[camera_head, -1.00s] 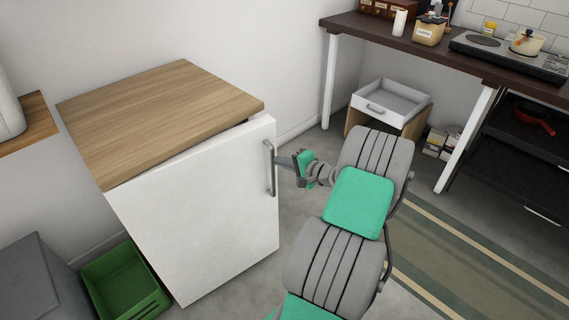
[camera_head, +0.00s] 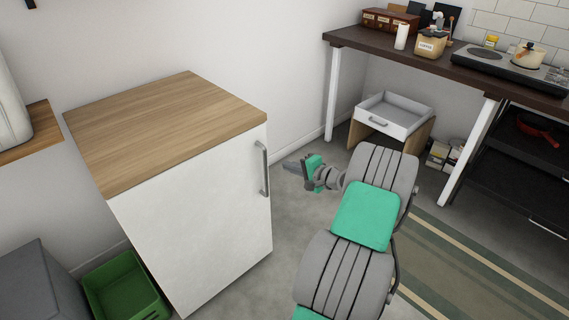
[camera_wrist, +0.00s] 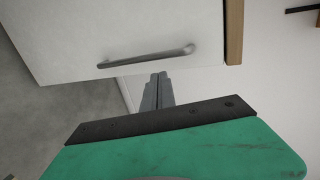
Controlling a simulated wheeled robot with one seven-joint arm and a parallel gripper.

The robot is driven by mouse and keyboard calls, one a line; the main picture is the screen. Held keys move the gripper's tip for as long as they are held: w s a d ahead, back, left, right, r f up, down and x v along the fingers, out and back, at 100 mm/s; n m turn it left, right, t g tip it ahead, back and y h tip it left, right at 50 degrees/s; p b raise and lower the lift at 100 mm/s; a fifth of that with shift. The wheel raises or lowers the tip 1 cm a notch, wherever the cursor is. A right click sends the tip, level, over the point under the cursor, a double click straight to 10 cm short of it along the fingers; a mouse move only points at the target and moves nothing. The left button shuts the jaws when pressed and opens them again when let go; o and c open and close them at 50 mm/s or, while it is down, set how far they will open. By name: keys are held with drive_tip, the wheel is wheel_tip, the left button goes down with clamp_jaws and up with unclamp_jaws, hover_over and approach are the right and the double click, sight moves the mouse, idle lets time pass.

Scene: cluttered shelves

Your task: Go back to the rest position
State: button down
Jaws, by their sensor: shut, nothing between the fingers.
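My gripper (camera_head: 290,166) is just right of the white fridge door, apart from its grey bar handle (camera_head: 263,168). In the wrist view my gripper's fingers (camera_wrist: 158,82) are together with nothing between them, and the handle (camera_wrist: 147,57) lies just beyond them. The white fridge (camera_head: 195,220) has a wooden top (camera_head: 170,125); its door looks closed against the body.
A grey-white drawer (camera_head: 395,115) stands pulled out below the dark counter (camera_head: 450,65) at the right. A green crate (camera_head: 125,290) and a grey bin (camera_head: 40,285) stand left of the fridge. Bare floor lies between the fridge and my arm; a striped rug (camera_head: 470,265) is at the right.

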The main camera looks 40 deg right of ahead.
drive_tip(key=d+v, duration=0.1)
drive_tip(key=v, duration=0.7)
drive_tip(key=w+a+r+n+g+y+p, duration=0.1)
drive_tip(key=w+a+r+n+g+p, duration=0.2)
drive_tip(key=a, duration=0.6)
drive_tip(key=w+a+r+n+g+p, duration=0.1)
drive_tip(key=a+r+n+g+p, duration=0.15)
drive_tip(key=a+r+n, duration=0.4)
drive_tip(key=w+a+r+n+g+y+p, duration=0.1)
drive_tip(key=w+a+r+g+p, duration=0.2)
drive_tip(key=a, duration=0.7)
drive_tip(key=s+a+r+n+g+h+p, duration=0.1)
drive_tip(key=s+a+r+n+p, duration=0.2)
drive_tip(key=s+a, duration=0.4)
drive_tip(key=s+a+r+n+g+h+p, duration=0.2)
drive_tip(key=s+a+r+p, duration=0.3)
drive_tip(key=s, duration=0.5)
drive_tip(key=shift+a+r+n+h, duration=0.3)
drive_tip(key=shift+a+r+n, duration=0.25)
drive_tip(key=shift+a+n, duration=0.25)
drive_tip(key=shift+s, duration=0.1)
